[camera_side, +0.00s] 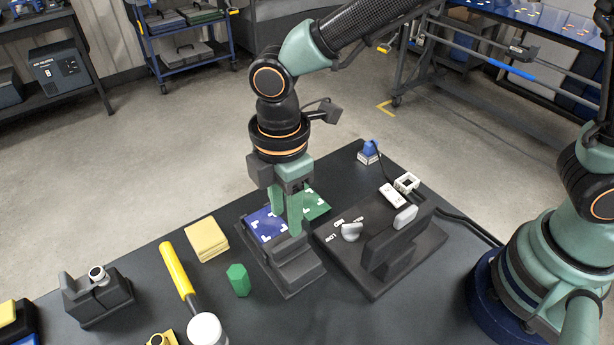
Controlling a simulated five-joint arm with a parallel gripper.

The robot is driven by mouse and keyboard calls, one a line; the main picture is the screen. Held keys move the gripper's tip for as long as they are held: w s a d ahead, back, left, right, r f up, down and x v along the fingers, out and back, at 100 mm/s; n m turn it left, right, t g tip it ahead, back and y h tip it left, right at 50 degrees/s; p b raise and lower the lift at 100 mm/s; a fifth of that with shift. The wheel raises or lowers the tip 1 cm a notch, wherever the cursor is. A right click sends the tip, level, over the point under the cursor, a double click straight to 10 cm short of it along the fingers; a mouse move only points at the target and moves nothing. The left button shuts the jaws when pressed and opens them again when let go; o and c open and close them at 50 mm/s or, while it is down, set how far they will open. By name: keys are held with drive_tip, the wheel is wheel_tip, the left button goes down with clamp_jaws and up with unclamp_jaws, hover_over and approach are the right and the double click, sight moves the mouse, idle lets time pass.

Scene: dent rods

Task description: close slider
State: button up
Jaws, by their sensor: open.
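My gripper (286,224) points down, its two green fingers apart with nothing held between them. It is over a dark grey fixture (292,264) with a raised, stepped block at its front. Behind the block lie a blue pad (262,222) and a green pad (318,208) with white corner marks. The fingers hide part of the pads and the block's back edge; I cannot tell whether they touch it. To the right, a black panel (340,258) carries a grey knob (351,231) and an upright dark part with a light grey handle (405,217). Which part is the slider is unclear.
A dark holder (98,300) is further left. A blue plug (369,150) and white sockets (405,183) are behind the panel.

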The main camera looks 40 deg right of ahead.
wheel_tip(320, 180, up, 6)
drive_tip(key=shift+r, duration=0.2)
drive_tip(key=d+r+m+t, duration=0.2)
drive_tip(key=d+r+m, duration=0.1)
drive_tip(key=d+m, duration=0.6)
drive_tip(key=s+d+r+m+t, duration=0.1)
drive_tip(key=d+r+m+t, duration=0.2)
drive_tip(key=d+m, duration=0.6)
drive_tip(key=d, duration=0.8)
drive_tip(key=shift+s+d+t, duration=0.2)
drive_tip(key=shift+d+t, duration=0.1)
